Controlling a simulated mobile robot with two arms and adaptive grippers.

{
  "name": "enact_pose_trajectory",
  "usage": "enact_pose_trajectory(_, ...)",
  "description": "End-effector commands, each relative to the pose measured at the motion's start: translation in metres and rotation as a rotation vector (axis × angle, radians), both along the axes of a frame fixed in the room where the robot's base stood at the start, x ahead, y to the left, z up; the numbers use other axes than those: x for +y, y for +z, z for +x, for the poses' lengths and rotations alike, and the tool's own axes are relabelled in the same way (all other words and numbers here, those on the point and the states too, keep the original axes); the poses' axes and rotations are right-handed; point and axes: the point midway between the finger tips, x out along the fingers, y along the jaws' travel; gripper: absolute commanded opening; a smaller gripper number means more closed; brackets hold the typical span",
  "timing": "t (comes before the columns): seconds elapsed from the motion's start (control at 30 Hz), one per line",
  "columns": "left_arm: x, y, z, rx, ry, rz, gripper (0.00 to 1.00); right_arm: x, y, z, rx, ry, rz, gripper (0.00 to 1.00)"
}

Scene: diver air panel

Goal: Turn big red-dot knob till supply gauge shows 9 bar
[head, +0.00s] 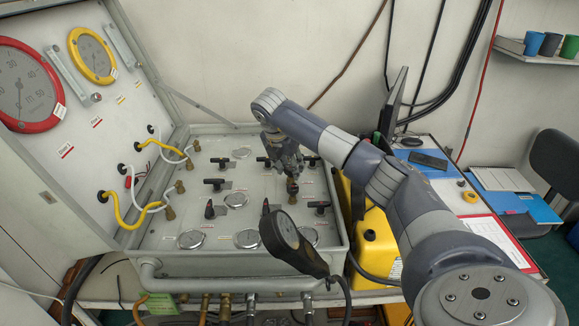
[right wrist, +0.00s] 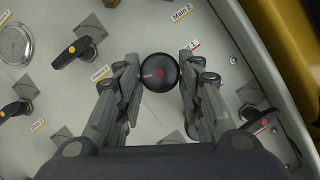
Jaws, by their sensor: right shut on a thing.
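The big knob (right wrist: 160,70) is round and black with a red dot on its top. It shows in the right wrist view between the two fingers of my right gripper (right wrist: 160,84), which is shut on its sides. In the head view my right gripper (head: 291,168) points down at the right half of the panel and mostly hides the knob. I cannot tell which gauge is the supply gauge, and no reading is legible. My left gripper is not in view.
Black T-handles (right wrist: 78,52) and flush silver gauges (head: 191,239) surround the knob on the panel. The open lid carries a red-rimmed gauge (head: 24,85) and a yellow-rimmed gauge (head: 92,55). A yellow case (head: 374,240) stands right of the panel.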

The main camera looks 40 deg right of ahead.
Motion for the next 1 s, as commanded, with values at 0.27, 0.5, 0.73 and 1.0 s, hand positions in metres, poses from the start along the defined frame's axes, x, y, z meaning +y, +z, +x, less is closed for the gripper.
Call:
enact_pose_trajectory(0.27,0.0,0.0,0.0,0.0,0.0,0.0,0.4,0.0,0.002,0.001,-0.005,0.002,0.0,0.39)
enact_pose_trajectory(0.5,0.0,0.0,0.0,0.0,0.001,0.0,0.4,0.0,0.001,0.001,-0.003,0.002,0.0,0.55)
enact_pose_trajectory(0.73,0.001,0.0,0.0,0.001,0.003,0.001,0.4,0.001,0.004,0.0,-0.002,0.003,0.001,0.55)
enact_pose_trajectory(1.0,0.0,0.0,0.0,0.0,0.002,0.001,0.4,0.018,0.047,-0.004,-0.007,0.005,-0.001,0.55)
